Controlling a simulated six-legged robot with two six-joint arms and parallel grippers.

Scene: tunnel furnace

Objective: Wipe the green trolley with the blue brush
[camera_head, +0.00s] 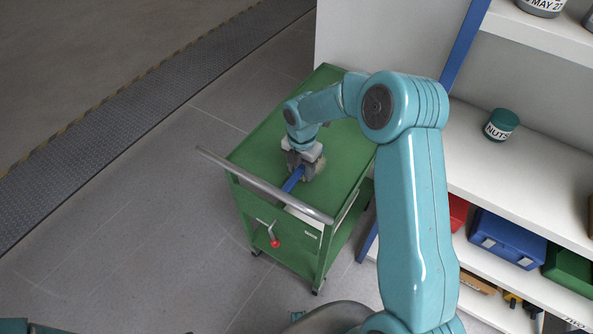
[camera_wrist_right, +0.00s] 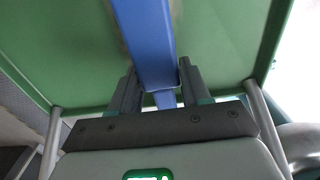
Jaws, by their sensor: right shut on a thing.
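The green trolley (camera_head: 262,148) stands on the floor ahead of me, its grey push bar (camera_head: 265,186) on the near side. Its green top also fills much of the right wrist view (camera_wrist_right: 225,45). My right gripper (camera_head: 300,170) reaches down over the trolley top, towards its near end. It is shut on the blue brush (camera_head: 292,181), whose blue handle lies between the fingers in the right wrist view (camera_wrist_right: 147,38). A pale brown part, perhaps bristles, shows beside the gripper at the trolley top; whether it touches is hard to tell. My left gripper is out of view.
A white shelf unit with blue posts stands at the right, with a jar of nuts (camera_head: 501,124), a blue case (camera_head: 507,238) and a green box (camera_head: 569,270). A red-ended crank (camera_head: 274,240) sits on the trolley's near side. The floor at the left is clear.

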